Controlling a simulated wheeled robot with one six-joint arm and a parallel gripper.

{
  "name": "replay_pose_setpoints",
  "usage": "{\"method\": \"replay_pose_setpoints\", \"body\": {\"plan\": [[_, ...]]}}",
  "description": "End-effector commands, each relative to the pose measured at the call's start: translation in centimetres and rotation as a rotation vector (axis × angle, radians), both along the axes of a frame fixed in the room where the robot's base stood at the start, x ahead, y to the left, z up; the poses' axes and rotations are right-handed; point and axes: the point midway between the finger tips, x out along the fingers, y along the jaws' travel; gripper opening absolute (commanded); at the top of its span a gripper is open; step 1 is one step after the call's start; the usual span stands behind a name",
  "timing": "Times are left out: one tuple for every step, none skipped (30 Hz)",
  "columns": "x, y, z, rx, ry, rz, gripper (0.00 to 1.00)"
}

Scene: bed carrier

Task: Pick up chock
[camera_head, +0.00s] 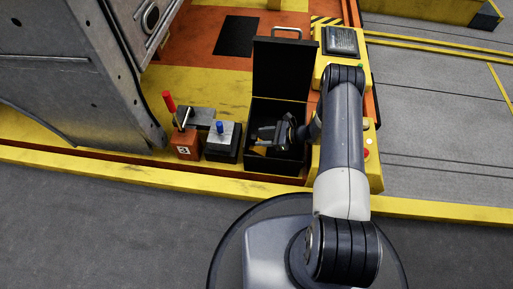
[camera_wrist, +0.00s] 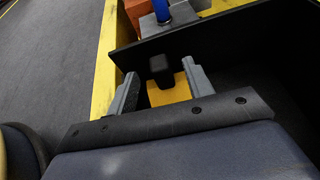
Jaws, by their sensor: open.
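The chock is a yellow block (camera_wrist: 172,93) with a black upright part, seen inside the open black box (camera_head: 274,166). In the wrist view it lies between the two grey fingers of my gripper (camera_wrist: 161,86), with visible gaps on both sides. In the head view, my gripper (camera_head: 267,137) is down in the box opening, and a small yellow part of the chock (camera_head: 260,151) shows below it. The gripper is open and holds nothing. The chock's lower part is hidden by the gripper body.
The box's black lid (camera_head: 284,68) stands raised behind. Left of the box are a blue-knobbed control block (camera_head: 222,140) and an orange block with a red lever (camera_head: 185,145). A yellow panel with buttons (camera_head: 371,165) is at right. A yellow edge (camera_head: 130,172) runs in front.

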Motion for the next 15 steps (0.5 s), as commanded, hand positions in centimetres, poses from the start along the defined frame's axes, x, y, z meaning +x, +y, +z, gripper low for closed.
{"method": "replay_pose_setpoints", "body": {"plan": [[0.1,0.8,-0.9,0.001,0.000,0.003,0.49],[0.1,1.1,-1.1,0.001,0.000,0.003,0.49],[0.3,1.7,-1.2,0.001,-0.002,0.004,0.49],[0.4,2.0,-1.3,0.001,-0.002,0.004,0.49],[0.5,2.3,-1.4,0.001,-0.001,0.003,0.49],[0.6,2.6,-1.5,0.001,-0.002,0.002,0.49],[0.6,2.7,-1.5,0.000,-0.001,0.002,0.49],[0.6,2.8,-1.5,0.000,-0.001,0.002,0.49],[0.7,2.9,-1.5,0.000,-0.001,0.002,0.49],[0.7,2.9,-1.5,0.000,-0.001,0.000,0.49],[0.7,2.9,-1.4,0.000,-0.001,0.000,0.49],[0.7,2.9,-1.4,0.000,-0.001,0.000,0.49],[0.7,2.9,-1.4,0.000,-0.001,0.000,0.49],[0.7,2.9,-1.4,0.000,-0.001,0.000,0.49],[0.7,2.9,-1.4,0.000,-0.001,0.000,0.48]]}}
